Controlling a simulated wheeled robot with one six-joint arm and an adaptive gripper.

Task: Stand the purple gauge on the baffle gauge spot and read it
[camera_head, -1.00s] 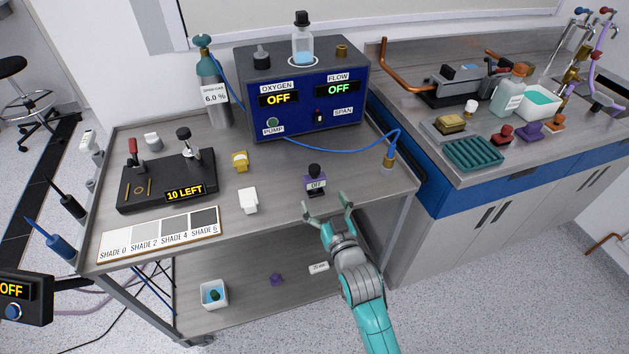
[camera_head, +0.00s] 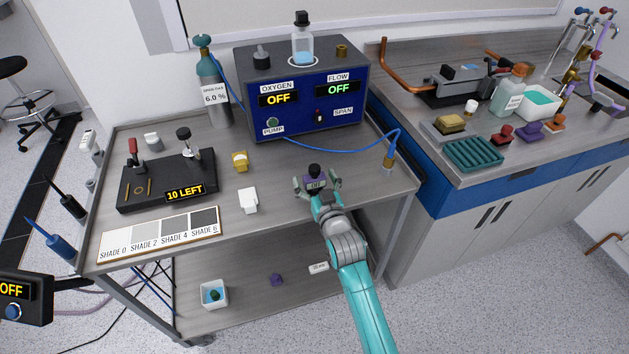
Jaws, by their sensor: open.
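The purple gauge (camera_head: 316,183) stands upright on the cart's top shelf, right of the middle. My gripper (camera_head: 317,186) is open, with one finger on each side of the gauge. I cannot tell whether the fingers touch it. The gripper reaches in from the front and hides the gauge's lower part. I cannot make out a baffle gauge spot in this view.
The cart (camera_head: 285,210) also holds a white block (camera_head: 249,201), a yellow piece (camera_head: 240,161), a black fixture (camera_head: 165,182) reading 10 LEFT, a shade strip (camera_head: 158,235) and a blue analyser (camera_head: 305,100). A hose fitting (camera_head: 389,158) stands to the right.

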